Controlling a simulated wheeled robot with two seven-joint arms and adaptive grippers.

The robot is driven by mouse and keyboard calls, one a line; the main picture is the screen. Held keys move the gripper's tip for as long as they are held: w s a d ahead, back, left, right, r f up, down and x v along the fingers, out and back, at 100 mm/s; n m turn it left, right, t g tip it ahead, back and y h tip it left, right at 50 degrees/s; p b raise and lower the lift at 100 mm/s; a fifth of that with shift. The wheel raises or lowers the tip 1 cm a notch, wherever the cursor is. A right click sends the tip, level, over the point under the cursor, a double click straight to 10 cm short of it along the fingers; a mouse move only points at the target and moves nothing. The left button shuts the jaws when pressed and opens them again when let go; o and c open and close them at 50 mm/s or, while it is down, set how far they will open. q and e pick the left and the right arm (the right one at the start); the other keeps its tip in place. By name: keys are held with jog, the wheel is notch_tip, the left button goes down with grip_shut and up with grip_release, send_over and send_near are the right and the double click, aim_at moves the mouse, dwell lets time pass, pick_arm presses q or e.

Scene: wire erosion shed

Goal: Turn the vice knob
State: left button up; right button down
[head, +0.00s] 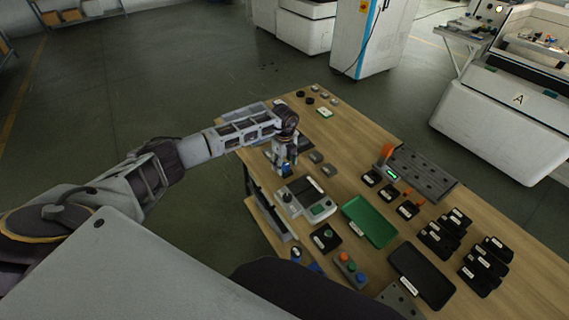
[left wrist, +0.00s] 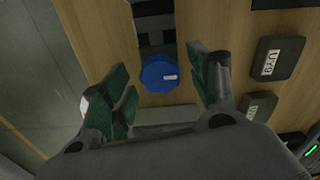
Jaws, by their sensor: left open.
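The vice knob (left wrist: 158,74) is a round blue dial with a short white mark toward its right side in the left wrist view. Parts of the dark and grey vice (left wrist: 152,30) show above it. My left gripper (left wrist: 165,92) is open, with one green-padded finger to each side of the knob and visible space between each finger and it. I cannot tell how far above the knob the fingertips are. In the head view my left gripper (head: 284,168) points down over the near left part of the wooden table, and the knob there is mostly hidden. My right gripper is not in view.
A grey device with a small screen (head: 307,198) stands just in front of the left gripper. A green tray (head: 369,221), a black tray (head: 421,275) and several black labelled blocks lie to the right. An orange-topped item (head: 386,153) stands by a grey perforated plate (head: 424,173).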

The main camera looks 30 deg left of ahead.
aim_at(285, 165)
pick_arm(q)
notch_tip(285, 165, up, 12)
dwell(0.7)
dwell(0.4)
